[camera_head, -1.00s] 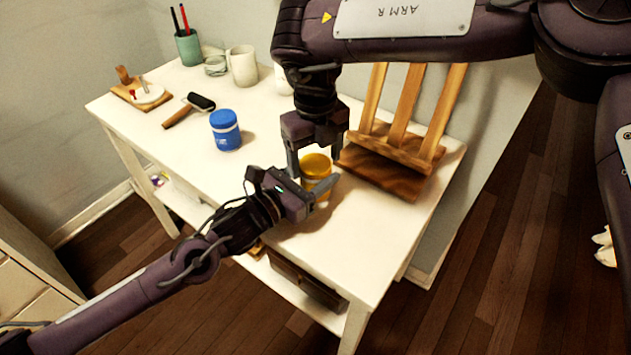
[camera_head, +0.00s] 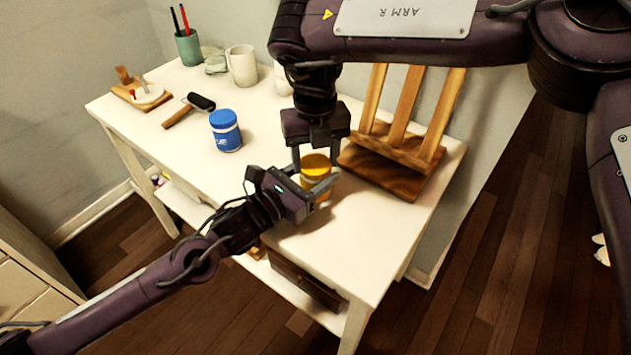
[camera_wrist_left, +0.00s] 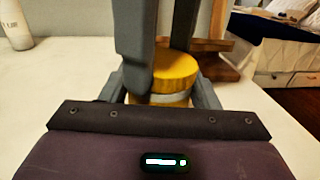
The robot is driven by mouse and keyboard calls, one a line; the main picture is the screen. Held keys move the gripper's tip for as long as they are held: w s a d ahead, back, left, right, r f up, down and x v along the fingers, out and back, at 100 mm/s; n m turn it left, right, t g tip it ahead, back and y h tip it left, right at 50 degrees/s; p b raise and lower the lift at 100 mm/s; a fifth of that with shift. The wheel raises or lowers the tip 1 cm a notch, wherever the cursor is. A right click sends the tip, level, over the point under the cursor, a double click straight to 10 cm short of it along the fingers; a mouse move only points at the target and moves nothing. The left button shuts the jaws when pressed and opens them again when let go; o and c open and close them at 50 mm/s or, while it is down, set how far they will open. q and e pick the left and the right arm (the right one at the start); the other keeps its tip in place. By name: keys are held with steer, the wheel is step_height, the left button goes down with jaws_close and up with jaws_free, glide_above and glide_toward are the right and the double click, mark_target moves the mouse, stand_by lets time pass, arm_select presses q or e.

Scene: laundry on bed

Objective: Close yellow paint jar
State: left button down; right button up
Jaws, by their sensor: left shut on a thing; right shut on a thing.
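The yellow paint jar (camera_head: 315,183) stands upright on the white table, with its yellow lid (camera_head: 315,164) on top. The lid also shows in the left wrist view (camera_wrist_left: 175,70), above a pale band of the jar. My left gripper (camera_head: 318,190) is shut on the jar's body from the left front. My right gripper (camera_head: 314,158) points down from above and is shut on the lid, one finger on its left side. My right fingers partly hide the lid in the left wrist view. I cannot tell whether the lid is fully seated.
A blue paint jar (camera_head: 225,131) stands to the left on the table (camera_head: 190,150). A wooden easel (camera_head: 392,163) stands close on the right. The front right tabletop is clear.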

steer(key=o, duration=1.1)
steer(key=shift+r, duration=2.3)
steer(key=shift+c, duration=0.5)
